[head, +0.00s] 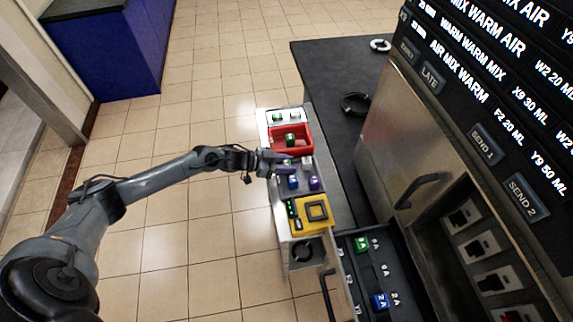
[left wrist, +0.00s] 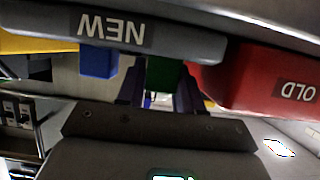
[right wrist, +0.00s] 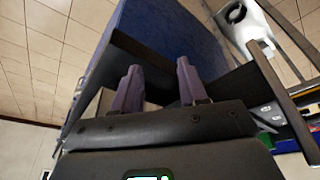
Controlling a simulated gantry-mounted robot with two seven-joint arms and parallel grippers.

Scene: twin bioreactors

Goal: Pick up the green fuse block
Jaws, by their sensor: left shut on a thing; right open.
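My left gripper (head: 280,165) reaches in from the left over the grey NEW tray (head: 307,174). In the left wrist view the left gripper (left wrist: 160,95) is shut on the green fuse block (left wrist: 163,76), which is partly hidden by the tray wall (left wrist: 190,42) and the fingers. I cannot tell whether the block is still resting in the tray. A blue block (head: 293,182) and a purple block (head: 314,183) sit in the same tray. Another green block (head: 290,140) lies in the red OLD tray (head: 303,127). My right gripper (right wrist: 158,88) is open and empty, outside the head view.
A yellow tray (head: 323,200) with a dark square part stands nearer than the grey tray. Below it an open drawer holds a green block (head: 361,244) and a blue block (head: 380,301). A dark counter (head: 325,70) and a metal cabinet (head: 400,140) are at the right.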

